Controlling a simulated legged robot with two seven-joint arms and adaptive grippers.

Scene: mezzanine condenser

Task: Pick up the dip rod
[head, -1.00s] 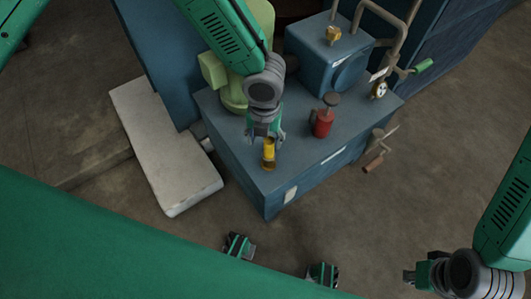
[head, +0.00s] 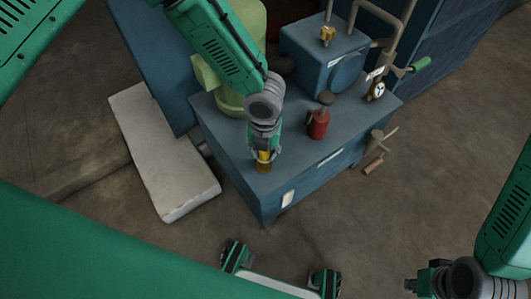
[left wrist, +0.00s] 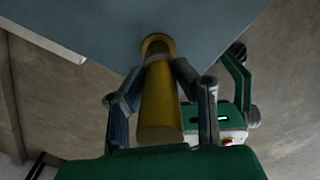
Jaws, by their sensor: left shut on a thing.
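The dip rod is a yellow cylinder standing upright in a brass-coloured collar (head: 263,168) on the front corner of the blue machine top. In the left wrist view the yellow dip rod (left wrist: 158,105) runs between the fingers toward the collar (left wrist: 158,42). My left gripper (head: 264,152) comes down over the rod from above and is shut on it. It also shows in the left wrist view (left wrist: 160,85), a finger on each side of the rod. My right gripper (head: 412,287) is at the lower right, far from the rod; its fingers are too small to read.
A red can (head: 318,124) stands right of the rod on the blue top (head: 290,160). A blue box (head: 325,60) with pipes and a gauge (head: 376,89) is behind. A pale slab (head: 165,155) lies on the floor at left.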

